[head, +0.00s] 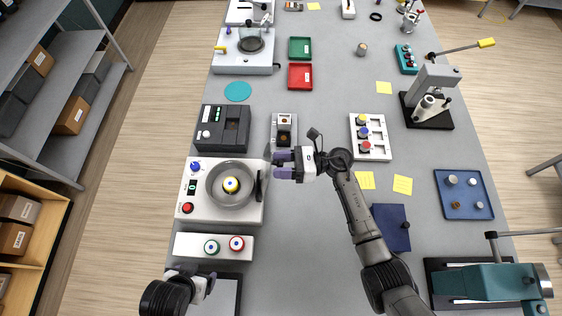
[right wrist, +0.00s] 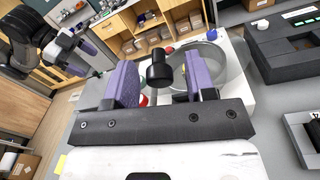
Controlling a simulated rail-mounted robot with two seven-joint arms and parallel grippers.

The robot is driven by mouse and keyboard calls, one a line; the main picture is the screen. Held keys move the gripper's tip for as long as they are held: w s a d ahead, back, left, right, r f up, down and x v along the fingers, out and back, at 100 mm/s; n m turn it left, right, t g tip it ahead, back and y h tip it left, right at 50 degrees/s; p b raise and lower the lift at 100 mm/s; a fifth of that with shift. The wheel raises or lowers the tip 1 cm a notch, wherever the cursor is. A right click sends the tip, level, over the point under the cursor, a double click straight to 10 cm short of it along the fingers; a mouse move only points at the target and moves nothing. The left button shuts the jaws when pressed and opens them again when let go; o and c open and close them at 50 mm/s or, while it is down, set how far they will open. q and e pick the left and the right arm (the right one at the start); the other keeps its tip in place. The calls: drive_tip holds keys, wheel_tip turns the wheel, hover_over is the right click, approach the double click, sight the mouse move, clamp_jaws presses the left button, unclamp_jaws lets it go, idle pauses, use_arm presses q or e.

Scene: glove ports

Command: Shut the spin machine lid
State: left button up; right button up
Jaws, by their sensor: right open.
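The spin machine (head: 221,215) is a white box with a round grey bowl at the left of the bench. A yellow-and-blue round piece (head: 231,185) sits in the bowl. The lid (head: 260,186) appears raised at the bowl's right edge, seen nearly edge-on with a dark handle. In the right wrist view a black knob (right wrist: 159,68) shows between the fingers; contact cannot be told. My right gripper (head: 277,165) is open, just right of the lid. My left gripper (head: 194,275) appears open and empty, in front of the machine near the front panel.
A white panel with green and red buttons (head: 185,244) lies in front of the machine. A dark device (head: 210,140) stands behind it, and a grey block (head: 284,142) stands behind the right gripper. Bench between the right arm and machine is clear.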

drive_tip(key=shift+c, duration=0.3)
clamp_jaws()
idle(0.3)
